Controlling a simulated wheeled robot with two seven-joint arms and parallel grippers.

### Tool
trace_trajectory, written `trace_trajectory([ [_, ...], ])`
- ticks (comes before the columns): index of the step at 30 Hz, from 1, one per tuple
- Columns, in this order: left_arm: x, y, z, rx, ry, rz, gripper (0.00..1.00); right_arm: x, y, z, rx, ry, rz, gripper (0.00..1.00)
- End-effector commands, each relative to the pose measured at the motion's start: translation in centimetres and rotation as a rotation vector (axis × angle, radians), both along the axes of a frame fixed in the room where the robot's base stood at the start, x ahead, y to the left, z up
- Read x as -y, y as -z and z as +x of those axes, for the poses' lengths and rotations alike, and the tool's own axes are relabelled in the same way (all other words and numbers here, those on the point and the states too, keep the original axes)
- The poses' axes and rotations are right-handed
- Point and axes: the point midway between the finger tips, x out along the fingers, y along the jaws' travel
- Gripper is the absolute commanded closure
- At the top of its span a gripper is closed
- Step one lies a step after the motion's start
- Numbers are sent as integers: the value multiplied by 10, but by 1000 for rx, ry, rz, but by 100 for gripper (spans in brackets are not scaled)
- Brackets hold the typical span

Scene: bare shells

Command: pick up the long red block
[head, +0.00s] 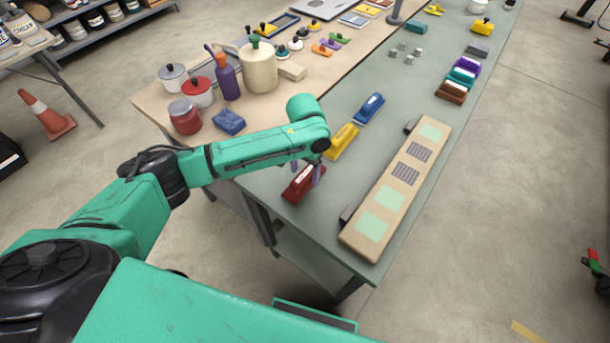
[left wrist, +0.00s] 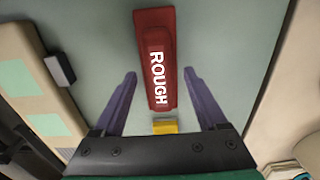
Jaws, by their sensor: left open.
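The long red block (head: 297,187) lies on the green-grey table top near its front end in the head view. In the left wrist view the red block (left wrist: 155,45) carries the white word ROUGH and lies lengthwise between the fingers. My left gripper (head: 306,175) is over the block, pointing down, with one finger on each side. Its open purple fingers (left wrist: 158,88) show a gap to the block on both sides in the left wrist view. Part of the block is hidden by the fingers in the head view. My right gripper is not in view.
A yellow block (head: 341,141) and a blue block (head: 369,107) lie beyond the red one. A long tan board (head: 372,196) with green patches lies to the right. Pots and jars, including a dark red jar (head: 185,117), stand on the wooden table at left.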

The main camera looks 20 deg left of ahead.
Motion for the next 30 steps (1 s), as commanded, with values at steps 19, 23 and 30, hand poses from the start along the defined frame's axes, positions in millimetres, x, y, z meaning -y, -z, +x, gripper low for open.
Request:
trace_trajectory([
  [19,0,11,1,3,1,-1,100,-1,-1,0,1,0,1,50],
  [23,0,10,1,3,1,-1,100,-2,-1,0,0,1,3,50],
  [30,0,-13,1,5,1,-3,100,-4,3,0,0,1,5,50],
])
